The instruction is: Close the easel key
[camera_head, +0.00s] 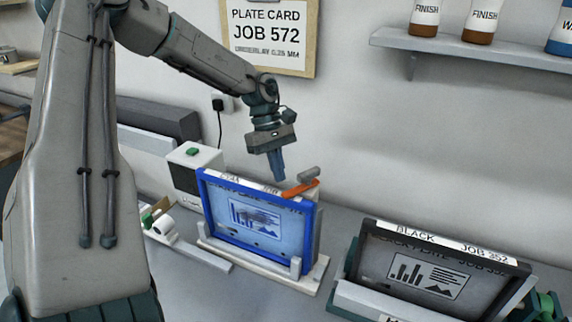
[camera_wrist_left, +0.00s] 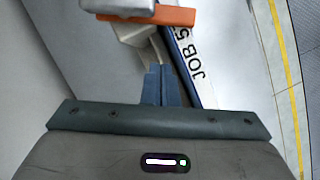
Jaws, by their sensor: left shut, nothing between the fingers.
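The blue-framed plate unit (camera_head: 255,258) stands upright in a pale stand on the counter, with a chart picture on its face. An orange lever with a grey end (camera_head: 302,187), which looks like the easel key, sticks out at its top right corner. The lever also shows in the left wrist view (camera_wrist_left: 160,15), at the top. My left gripper (camera_head: 277,177) is shut and empty, pointing down just left of the lever at the unit's top edge. Its closed blue fingers show in the wrist view (camera_wrist_left: 163,84), apart from the lever there. Whether they touch the unit is unclear. My right gripper is not in view.
A black-framed unit (camera_head: 440,238) labelled JOB 352 stands in a stand at the right. A white box with a green button (camera_head: 195,155) stands behind the blue unit's left side. A bottle shelf (camera_head: 470,46) is on the wall. Counter between the two units is clear.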

